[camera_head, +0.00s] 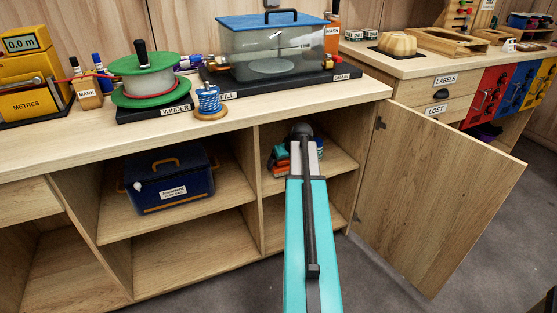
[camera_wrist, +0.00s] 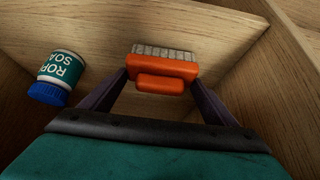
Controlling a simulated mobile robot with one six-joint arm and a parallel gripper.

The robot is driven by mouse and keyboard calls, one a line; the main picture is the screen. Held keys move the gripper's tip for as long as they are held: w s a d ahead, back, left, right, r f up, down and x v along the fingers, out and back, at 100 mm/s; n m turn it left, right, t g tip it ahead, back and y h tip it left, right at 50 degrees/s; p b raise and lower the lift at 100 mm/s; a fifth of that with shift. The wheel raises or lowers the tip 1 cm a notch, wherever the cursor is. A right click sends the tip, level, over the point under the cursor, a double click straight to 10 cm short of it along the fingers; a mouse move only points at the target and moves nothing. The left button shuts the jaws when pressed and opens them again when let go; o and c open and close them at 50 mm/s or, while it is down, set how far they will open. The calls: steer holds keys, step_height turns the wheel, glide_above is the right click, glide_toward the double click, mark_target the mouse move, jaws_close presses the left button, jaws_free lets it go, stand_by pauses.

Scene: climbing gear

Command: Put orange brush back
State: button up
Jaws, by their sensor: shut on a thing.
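The orange brush (camera_wrist: 162,68) with pale bristles is in the wrist view, between the two dark fingers of my gripper (camera_wrist: 160,84). My gripper is shut on it. The brush is inside a wooden cupboard compartment. Whether it touches the shelf, I cannot tell. A bit of orange (camera_head: 281,166) shows beside the arm there.
A rope soap bottle (camera_wrist: 58,75) with a blue cap is left of the brush in the wrist view. The cupboard door (camera_head: 440,195) stands open at right. A blue box (camera_head: 170,188) is in the compartment to the left. The worktop above holds a winder (camera_head: 146,80) and a washing tank (camera_head: 272,50).

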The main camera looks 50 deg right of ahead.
stand_by(0.3)
steer(key=shift+w+d+b, duration=0.15)
steer(key=shift+w+d, duration=0.15)
steer(key=shift+w, duration=0.35)
steer(key=shift+w+d+b, duration=0.1)
steer(key=shift+w+d, duration=0.15)
steer(key=shift+w, duration=0.45)
steer(key=shift+w+d+b, duration=0.15)
steer(key=shift+w+d, duration=0.15)
steer(key=shift+w, duration=0.35)
steer(key=shift+s+a+f, duration=0.1)
steer(key=shift+s+f, duration=0.05)
steer(key=shift+f, duration=0.1)
steer(key=shift+f, duration=0.15)
steer(key=o, duration=1)
steer(key=shift+r, duration=0.2)
steer(key=shift+s+a+r, duration=0.15)
steer(key=shift+s+r, duration=0.2)
steer(key=shift+r, duration=0.2)
steer(key=s+a+p, duration=0.2)
steer(key=s+a, duration=0.2)
steer(key=s, duration=0.7)
steer(key=shift+a, duration=0.2)
